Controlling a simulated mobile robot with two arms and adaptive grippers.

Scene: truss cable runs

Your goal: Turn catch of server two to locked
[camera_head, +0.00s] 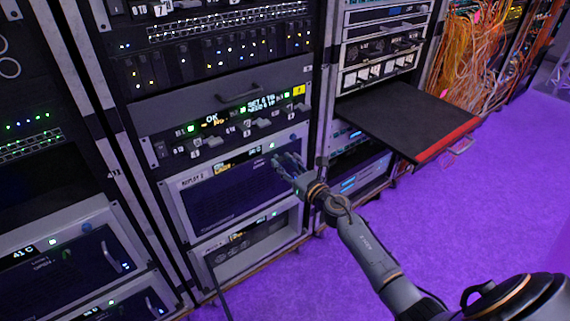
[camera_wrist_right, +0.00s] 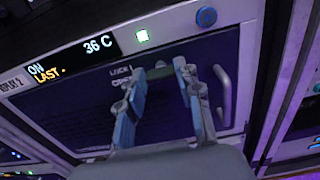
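Server two (camera_head: 225,190) is a grey-framed unit with a dark mesh front, low in the middle rack. Its label appears to read "REPLAY 2", and in the right wrist view the server (camera_wrist_right: 75,115) has a display (camera_wrist_right: 75,58) with "ON" and "36 C". My right gripper (camera_head: 280,158) is at the upper right of its front. In the right wrist view the gripper's (camera_wrist_right: 160,72) blue-padded fingers are spread apart beside small white lettering. The catch is largely hidden by the fingers; its position and any contact are unclear. My left gripper is not in view.
An open black drawer with a red front edge (camera_head: 448,139) juts out to the right. The purple floor (camera_head: 420,220) is clear.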

